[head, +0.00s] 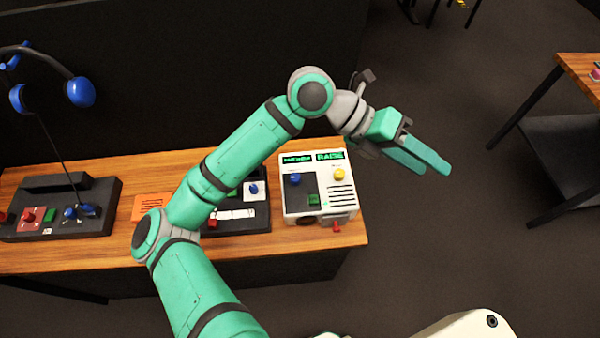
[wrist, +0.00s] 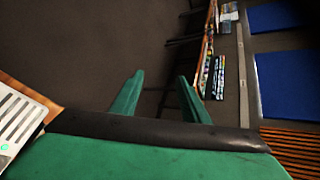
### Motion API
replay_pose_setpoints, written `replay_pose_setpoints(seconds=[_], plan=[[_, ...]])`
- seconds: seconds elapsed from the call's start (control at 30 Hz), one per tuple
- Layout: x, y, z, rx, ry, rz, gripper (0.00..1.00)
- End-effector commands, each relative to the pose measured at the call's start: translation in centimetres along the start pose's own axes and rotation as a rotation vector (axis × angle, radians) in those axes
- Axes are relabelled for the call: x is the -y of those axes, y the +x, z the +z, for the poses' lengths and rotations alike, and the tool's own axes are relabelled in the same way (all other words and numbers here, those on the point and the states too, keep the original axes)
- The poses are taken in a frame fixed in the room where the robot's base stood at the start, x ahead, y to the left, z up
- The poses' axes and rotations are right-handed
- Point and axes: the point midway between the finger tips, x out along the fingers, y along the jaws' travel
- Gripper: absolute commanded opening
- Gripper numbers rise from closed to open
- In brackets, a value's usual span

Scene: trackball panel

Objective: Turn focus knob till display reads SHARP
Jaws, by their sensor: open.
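A white panel box (head: 318,195) sits near the right end of the wooden bench. Its right display (head: 330,156) reads RAISE in green; the left display (head: 296,159) is too small to read surely. I cannot tell which is the focus knob. My gripper (head: 428,167) is open and empty, right of the box and beyond the bench edge. The box's corner (wrist: 20,120) shows in the wrist view.
A dark panel (head: 262,214) with a blue knob is partly under my arm. A larger dark panel (head: 100,205) with red and blue controls stands at the left, near an orange card (head: 147,207). Another table (head: 583,72) is at the far right. The floor between is clear.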

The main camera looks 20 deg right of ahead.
Motion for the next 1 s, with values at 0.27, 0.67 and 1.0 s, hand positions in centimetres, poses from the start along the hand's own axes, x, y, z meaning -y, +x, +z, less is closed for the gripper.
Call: replay_pose_setpoints(seconds=[0.27,0.67,1.0], plan=[[-9.8,-5.0,-2.3,-0.157,-0.08,0.471,0.41],[-18.1,-17.8,-6.0,-0.277,-0.238,0.995,0.41],[-20.1,-18.7,-7.1,-0.291,-0.26,1.056,0.41]])
